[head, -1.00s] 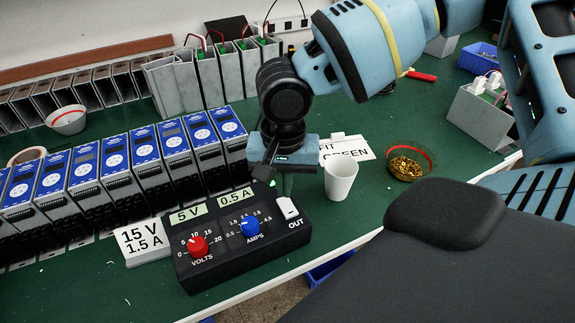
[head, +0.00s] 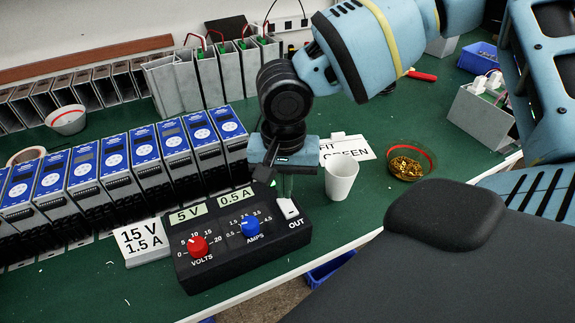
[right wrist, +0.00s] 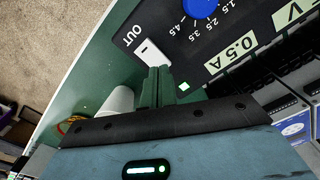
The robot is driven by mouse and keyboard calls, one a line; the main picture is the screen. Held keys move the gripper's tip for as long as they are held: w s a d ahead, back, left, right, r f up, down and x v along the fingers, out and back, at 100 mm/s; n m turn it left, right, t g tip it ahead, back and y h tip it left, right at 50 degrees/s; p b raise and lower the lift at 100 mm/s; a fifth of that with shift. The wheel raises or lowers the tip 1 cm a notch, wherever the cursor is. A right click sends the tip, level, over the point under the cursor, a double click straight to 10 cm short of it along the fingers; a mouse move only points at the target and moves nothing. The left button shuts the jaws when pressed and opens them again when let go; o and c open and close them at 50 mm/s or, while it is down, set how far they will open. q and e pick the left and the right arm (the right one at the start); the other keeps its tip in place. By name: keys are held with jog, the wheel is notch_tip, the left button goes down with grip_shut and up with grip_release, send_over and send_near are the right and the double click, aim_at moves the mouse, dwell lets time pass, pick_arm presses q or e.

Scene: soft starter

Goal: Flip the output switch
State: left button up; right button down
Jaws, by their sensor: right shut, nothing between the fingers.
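The black power supply (head: 240,260) sits near the table's front edge. It has a red VOLTS knob (head: 197,247), a blue AMPS knob (head: 250,226) and displays reading 5 V and 0.5 A. The white output switch (head: 288,209) is at its right end above the OUT label; it also shows in the right wrist view (right wrist: 151,54). My right gripper (head: 272,182) is shut and empty, just behind the switch. In the right wrist view its fingertips (right wrist: 158,72) are close to the switch's end; I cannot tell whether they touch. My left gripper is not in view.
A white cup (head: 340,181) stands right of my right gripper. A card reading 15 V 1.5 A (head: 143,241) is left of the supply. Blue-topped modules (head: 115,160) line the left. A bowl of brass-coloured pieces (head: 408,165) is at right.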

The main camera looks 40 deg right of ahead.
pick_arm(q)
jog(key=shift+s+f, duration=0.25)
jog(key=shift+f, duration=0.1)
pick_arm(e)
jog(key=shift+f, duration=0.45)
